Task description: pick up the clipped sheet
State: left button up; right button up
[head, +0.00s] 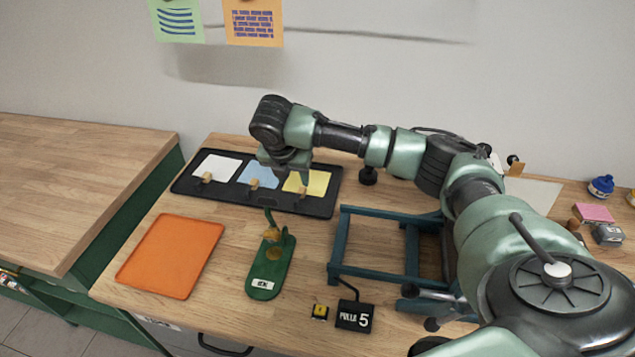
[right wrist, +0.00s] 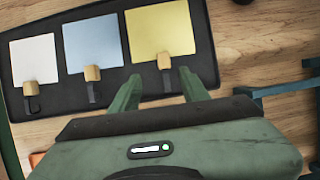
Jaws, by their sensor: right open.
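Three sheets lie in a row on a black board (head: 330,204), a white one (head: 217,167), a blue one (head: 259,175) and a yellow one (head: 317,183). Each has a small wooden block-like clip at its near edge; the yellow sheet's clip (right wrist: 164,61) shows clearly in the right wrist view. My right gripper (right wrist: 161,80) is open and empty. Its fingers point at the yellow sheet, one on each side of that clip, apart from it in the picture. I cannot tell its height above the board. My left gripper is not in view.
An orange tray (head: 172,256) lies front left. A green stand (head: 268,277) with a brass-coloured part is beside it. A teal frame (head: 378,277) stands to the right under my right arm. A small black sign (head: 354,315) is at the front. A wall rises behind.

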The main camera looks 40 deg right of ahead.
aim_at(301, 191)
jog(key=shift+x, duration=1.2)
jog(key=x, duration=0.1)
jog(key=p+x, duration=0.1)
jog(key=x, duration=0.2)
jog(key=shift+s+d+f, duration=0.15)
jog(key=shift+s+d, duration=0.1)
jog(key=shift+d, duration=0.1)
jog(key=shift+d+f, duration=0.15)
jog(key=shift+f, duration=0.2)
jog(key=shift+w+f, duration=0.2)
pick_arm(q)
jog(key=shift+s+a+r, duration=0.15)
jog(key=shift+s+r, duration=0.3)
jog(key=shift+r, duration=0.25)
pick_arm(e)
jog(key=shift+r, duration=0.1)
grip_shut()
